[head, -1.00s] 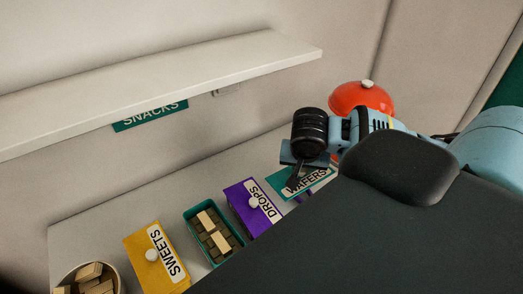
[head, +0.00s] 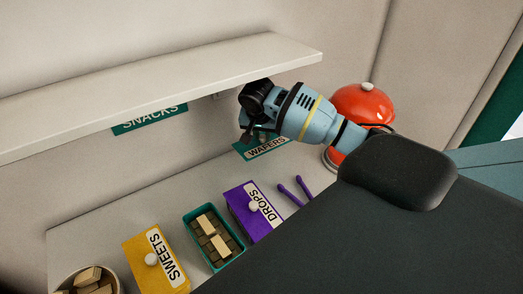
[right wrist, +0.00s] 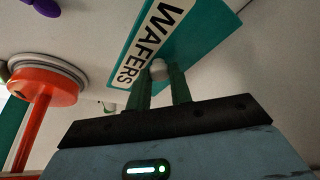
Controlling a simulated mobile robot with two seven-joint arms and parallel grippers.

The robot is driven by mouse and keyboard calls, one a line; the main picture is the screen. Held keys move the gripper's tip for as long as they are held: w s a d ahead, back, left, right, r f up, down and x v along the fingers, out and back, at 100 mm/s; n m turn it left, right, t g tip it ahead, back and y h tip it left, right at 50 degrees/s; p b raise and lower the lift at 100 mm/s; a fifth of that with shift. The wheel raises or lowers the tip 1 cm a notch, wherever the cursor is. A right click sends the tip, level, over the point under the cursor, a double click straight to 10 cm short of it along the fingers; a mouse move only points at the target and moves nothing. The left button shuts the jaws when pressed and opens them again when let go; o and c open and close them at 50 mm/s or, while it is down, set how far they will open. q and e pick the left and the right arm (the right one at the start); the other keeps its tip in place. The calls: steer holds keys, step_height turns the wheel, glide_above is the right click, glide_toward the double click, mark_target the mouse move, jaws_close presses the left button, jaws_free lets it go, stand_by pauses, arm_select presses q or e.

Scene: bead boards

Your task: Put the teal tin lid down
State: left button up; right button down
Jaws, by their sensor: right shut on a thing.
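The teal tin lid (head: 246,152), with a white WAFERS label, is near the back wall below the shelf's right part. My right gripper (head: 258,137) is over it. In the right wrist view, the fingers (right wrist: 160,88) are shut on the pale knob of the lid (right wrist: 205,40). I cannot tell whether the lid's underside touches the counter. The open teal tin (head: 236,256), holding brown and pale wafer blocks, stands on the counter between the yellow and purple tins. My left gripper is not in view.
The purple DROPS tin (head: 237,206) and yellow SWEETS tin (head: 140,256) have lids on. Purple tongs (head: 292,194) lie right of DROPS. A red dome (head: 362,104) stands at right. A white shelf (head: 160,88) overhangs the back. Bare counter (head: 150,205) lies behind the tins.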

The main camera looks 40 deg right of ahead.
mark_target(262, 146)
steer(key=shift+f, duration=3.2)
steer(key=shift+w+f, duration=0.25)
steer(key=shift+f, duration=0.05)
steer(key=shift+f, duration=0.1)
steer(key=c, duration=1.3)
jaws_free()
steer(key=shift+o, duration=0.2)
steer(key=v, duration=0.7)
steer(key=shift+s+r, duration=0.1)
steer(key=shift+r, duration=0.25)
steer(key=shift+f, duration=0.1)
